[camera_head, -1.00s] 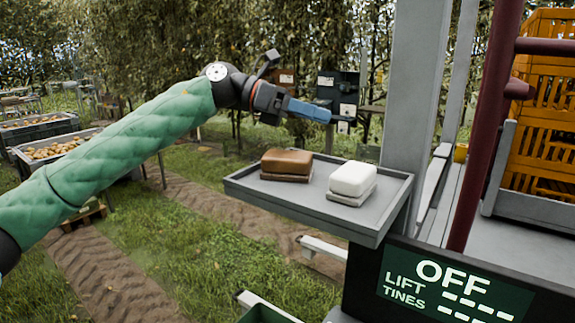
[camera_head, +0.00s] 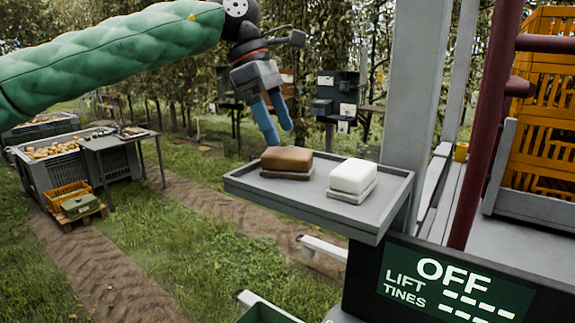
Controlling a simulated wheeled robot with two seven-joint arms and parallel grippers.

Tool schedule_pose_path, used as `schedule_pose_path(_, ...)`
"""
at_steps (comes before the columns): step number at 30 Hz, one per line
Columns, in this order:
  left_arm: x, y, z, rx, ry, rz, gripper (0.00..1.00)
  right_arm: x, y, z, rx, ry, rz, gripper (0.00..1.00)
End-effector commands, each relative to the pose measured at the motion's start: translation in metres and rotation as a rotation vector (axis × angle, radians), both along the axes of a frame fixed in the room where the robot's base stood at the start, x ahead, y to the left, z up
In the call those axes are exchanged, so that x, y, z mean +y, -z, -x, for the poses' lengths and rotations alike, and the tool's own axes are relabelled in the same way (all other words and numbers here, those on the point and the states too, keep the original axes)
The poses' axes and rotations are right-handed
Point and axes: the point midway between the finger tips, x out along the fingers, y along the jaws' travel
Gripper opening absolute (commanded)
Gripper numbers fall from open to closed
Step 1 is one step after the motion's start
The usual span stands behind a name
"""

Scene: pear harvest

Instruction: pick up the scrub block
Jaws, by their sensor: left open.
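Two blocks sit side by side on a grey tray (camera_head: 308,208). One is a brown block (camera_head: 287,160) with a thin brownish layer under it, on the left. The other is a white block (camera_head: 353,177) with a pale grey layer under it, on the right. I cannot tell for sure which one is the scrub block. My left gripper (camera_head: 280,135) has blue fingers pointing down, apart and empty. It hangs just above the brown block in the picture, and does not appear to touch it. My right gripper is not in view.
A grey post (camera_head: 409,85) and a dark red pole (camera_head: 487,125) stand right of the tray. A black panel with a green display (camera_head: 455,285) is below it. Orange crates (camera_head: 541,110) are at right. Crates of pears (camera_head: 62,148) stand far left on grass.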

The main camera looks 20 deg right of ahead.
Motion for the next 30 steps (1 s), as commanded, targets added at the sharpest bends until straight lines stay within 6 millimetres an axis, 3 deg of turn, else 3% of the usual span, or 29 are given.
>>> schedule_pose_path(4,-0.003,0.01,0.002,0.0,0.0,0.0,0.8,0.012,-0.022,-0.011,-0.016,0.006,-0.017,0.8)
schedule_pose_path(15,-0.015,0.051,0.01,0.001,0.0,0.002,0.8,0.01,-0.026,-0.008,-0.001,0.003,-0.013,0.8)
schedule_pose_path(23,-0.017,0.055,0.011,0.0,-0.002,0.003,0.8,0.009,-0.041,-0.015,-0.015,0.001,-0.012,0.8)
schedule_pose_path(24,-0.017,0.055,0.011,0.0,-0.002,0.003,0.78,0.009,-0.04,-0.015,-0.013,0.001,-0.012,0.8)
schedule_pose_path(30,-0.017,0.055,0.011,0.0,-0.002,0.003,0.39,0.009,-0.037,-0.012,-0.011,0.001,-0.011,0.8)
